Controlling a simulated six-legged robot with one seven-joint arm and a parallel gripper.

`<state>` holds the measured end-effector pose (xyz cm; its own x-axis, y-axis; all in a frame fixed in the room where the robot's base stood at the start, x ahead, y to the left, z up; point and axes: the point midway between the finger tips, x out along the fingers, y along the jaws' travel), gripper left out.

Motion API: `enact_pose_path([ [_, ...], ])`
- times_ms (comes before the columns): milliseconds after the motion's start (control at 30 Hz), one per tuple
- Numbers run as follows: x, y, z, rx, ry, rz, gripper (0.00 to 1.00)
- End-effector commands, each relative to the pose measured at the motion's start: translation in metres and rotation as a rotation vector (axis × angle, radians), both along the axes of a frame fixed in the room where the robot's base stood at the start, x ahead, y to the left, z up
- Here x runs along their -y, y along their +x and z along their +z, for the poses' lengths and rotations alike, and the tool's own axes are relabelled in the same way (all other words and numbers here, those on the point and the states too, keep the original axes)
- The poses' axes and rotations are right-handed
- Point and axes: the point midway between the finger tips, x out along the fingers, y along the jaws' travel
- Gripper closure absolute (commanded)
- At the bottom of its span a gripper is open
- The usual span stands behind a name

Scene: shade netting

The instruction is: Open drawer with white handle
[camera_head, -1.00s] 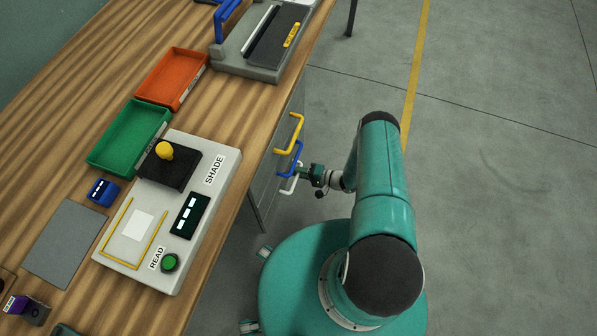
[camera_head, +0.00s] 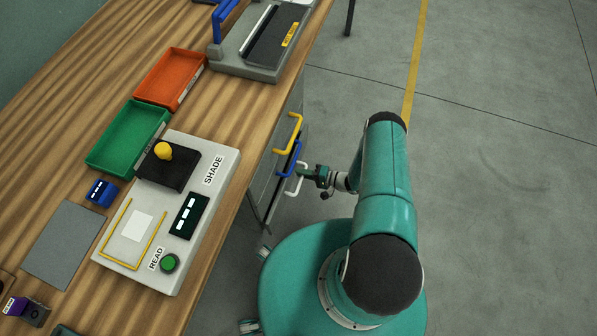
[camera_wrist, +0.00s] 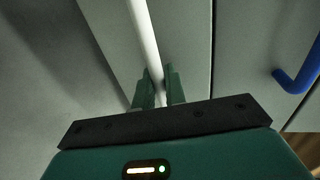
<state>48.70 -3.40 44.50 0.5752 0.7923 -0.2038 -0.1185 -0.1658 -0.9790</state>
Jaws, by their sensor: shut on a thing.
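The white handle (camera_head: 295,184) is the lowest of three bar handles on the grey drawer unit under the bench's right edge. In the wrist view the white handle (camera_wrist: 144,38) runs as a pale bar down between my fingers. My gripper (camera_head: 303,171) comes from the right and is shut on this handle. Its two green fingers (camera_wrist: 158,88) are on either side of the bar. The grey drawer front (camera_wrist: 185,45) lies behind the handle. How far the drawer stands out is hard to tell.
A blue handle (camera_head: 289,160) and a yellow handle (camera_head: 291,130) sit above the white one; the blue handle (camera_wrist: 298,76) is also right in the wrist view. The wooden bench (camera_head: 75,120) carries trays and a shade reader. Grey floor (camera_head: 490,200) at right is clear.

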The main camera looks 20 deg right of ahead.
Motion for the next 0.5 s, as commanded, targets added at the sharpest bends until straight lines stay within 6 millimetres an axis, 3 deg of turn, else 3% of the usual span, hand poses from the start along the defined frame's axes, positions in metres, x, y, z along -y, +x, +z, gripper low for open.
enact_pose_path([
  [500, 0.079, -0.054, 0.000, 0.001, -0.004, -0.006, 1.00],
])
